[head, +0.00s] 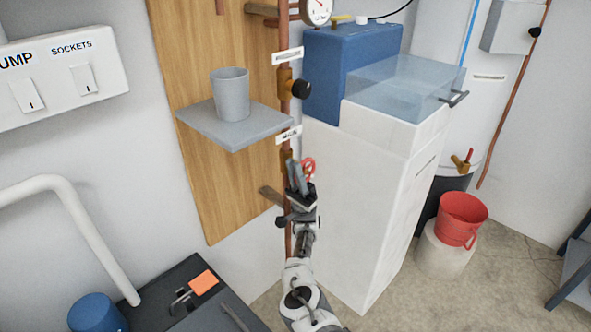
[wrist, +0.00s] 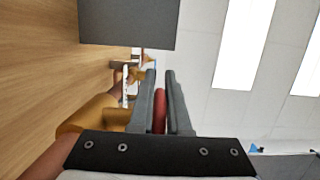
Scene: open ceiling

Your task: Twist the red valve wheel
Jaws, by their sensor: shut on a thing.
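The red valve wheel (head: 309,168) is on the copper pipe, below a small white label. My gripper (head: 298,172) is at the wheel, with its two grey fingers shut on it. In the wrist view the red rim (wrist: 159,110) sits between the fingers of my gripper (wrist: 160,90). The brass valve body (wrist: 92,115) shows to the left of the fingers in that view. Part of the wheel is hidden by the fingers.
A grey shelf (head: 214,127) with a grey cup (head: 230,95) juts out just above left of my gripper. A black knob (head: 301,88) is higher on the pipe. A white cabinet (head: 375,205) stands close on the right. A red bucket (head: 461,216) is farther right.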

